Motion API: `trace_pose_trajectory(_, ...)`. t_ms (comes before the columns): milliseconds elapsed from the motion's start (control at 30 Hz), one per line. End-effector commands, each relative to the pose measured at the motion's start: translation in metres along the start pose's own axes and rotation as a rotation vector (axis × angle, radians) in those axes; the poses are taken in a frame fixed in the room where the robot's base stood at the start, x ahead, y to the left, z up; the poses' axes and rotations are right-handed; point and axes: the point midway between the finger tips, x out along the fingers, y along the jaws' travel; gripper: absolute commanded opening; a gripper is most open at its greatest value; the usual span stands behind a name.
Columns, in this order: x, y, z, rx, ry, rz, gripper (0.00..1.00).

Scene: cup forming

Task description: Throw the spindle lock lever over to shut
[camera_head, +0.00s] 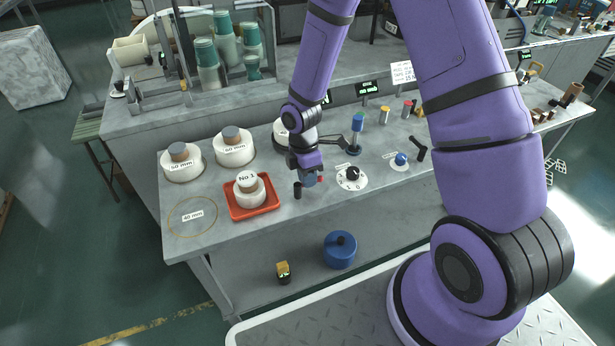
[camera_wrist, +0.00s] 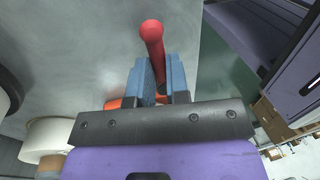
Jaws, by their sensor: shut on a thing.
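The lock lever shows in the wrist view as a red rod with a rounded end (camera_wrist: 152,32). It stands between the two blue fingers of my gripper (camera_wrist: 158,72), which are shut on it. Its red end sticks out past the fingertips. In the head view my gripper (camera_head: 310,178) is low over the front part of the bench, and a small bit of the red lever (camera_head: 320,179) shows beside it. My gripper and wrist hide the lever's base and pivot there, so its exact angle cannot be told.
A red tray (camera_head: 235,212) holding a white part marked No.1 stands left of my gripper. A black upright handle (camera_head: 297,190) is close by its left. A round dial (camera_head: 352,177) and a blue knob (camera_head: 401,159) lie to the right. White cylinders (camera_head: 234,150) stand further back.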

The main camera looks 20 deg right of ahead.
Motion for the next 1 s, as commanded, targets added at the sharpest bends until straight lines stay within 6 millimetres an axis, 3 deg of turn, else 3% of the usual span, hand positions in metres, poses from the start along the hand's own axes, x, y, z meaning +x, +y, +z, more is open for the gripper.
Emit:
trace_pose_trajectory(267, -0.001, 0.005, -0.001, -0.156, -0.03, 0.002, 0.0)
trace_pose_trajectory(1000, -0.005, 0.022, -0.014, -0.84, -0.168, 0.003, 0.0)
